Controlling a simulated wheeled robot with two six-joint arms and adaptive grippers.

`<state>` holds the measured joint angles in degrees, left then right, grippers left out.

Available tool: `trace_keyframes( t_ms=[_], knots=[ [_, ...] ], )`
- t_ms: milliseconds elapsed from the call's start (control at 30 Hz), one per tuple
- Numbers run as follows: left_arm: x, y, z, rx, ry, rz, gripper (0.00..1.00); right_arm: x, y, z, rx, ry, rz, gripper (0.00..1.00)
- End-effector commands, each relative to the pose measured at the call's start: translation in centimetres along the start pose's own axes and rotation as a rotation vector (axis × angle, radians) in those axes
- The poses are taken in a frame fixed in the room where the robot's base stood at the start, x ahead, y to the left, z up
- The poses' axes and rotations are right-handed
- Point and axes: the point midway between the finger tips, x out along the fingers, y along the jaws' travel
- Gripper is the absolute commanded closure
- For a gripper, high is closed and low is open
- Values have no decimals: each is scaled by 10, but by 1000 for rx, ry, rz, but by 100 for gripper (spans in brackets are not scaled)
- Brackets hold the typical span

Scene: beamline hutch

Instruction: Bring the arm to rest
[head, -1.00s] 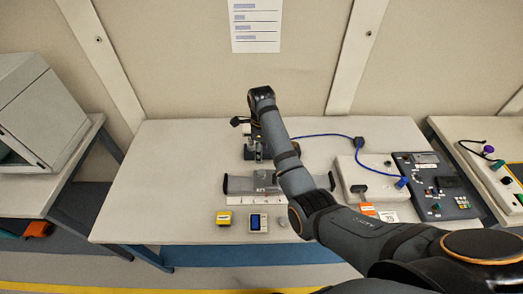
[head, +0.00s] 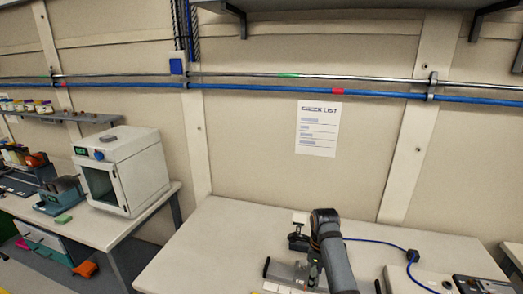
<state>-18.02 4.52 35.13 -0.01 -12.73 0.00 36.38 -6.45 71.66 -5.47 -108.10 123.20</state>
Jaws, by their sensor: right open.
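My right arm (head: 338,262) comes up from the bottom edge over the main table (head: 215,235) and bends down at its wrist. My right gripper (head: 314,274) points down just in front of the arm's bend and is open. It is small and partly covered by the arm, so I cannot tell whether it touches anything. A grey plate-like fixture (head: 284,272) lies on the table beside it, cut by the bottom edge. A small dark device with a pale top (head: 299,240) stands behind it. My left gripper is not in view.
A blue cable (head: 374,241) runs right to a pale box (head: 408,280) and a dark panel (head: 478,285). A white cabinet (head: 125,170) stands on the left bench. A checklist (head: 319,128) hangs on the wall. The table's left part is clear.

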Motion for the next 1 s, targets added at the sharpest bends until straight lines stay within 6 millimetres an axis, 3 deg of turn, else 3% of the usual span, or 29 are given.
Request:
trace_keyframes(
  t_ms=[300,467,733,1000],
  knots=[
    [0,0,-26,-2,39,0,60,33,17,-34,-275,-11,-42,44],
    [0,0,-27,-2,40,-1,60,52,34,-61,-492,-4,-79,44],
    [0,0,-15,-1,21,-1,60,74,85,-124,-1050,55,-167,44],
    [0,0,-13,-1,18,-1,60,63,140,-171,-1621,161,-239,44]
  ],
)
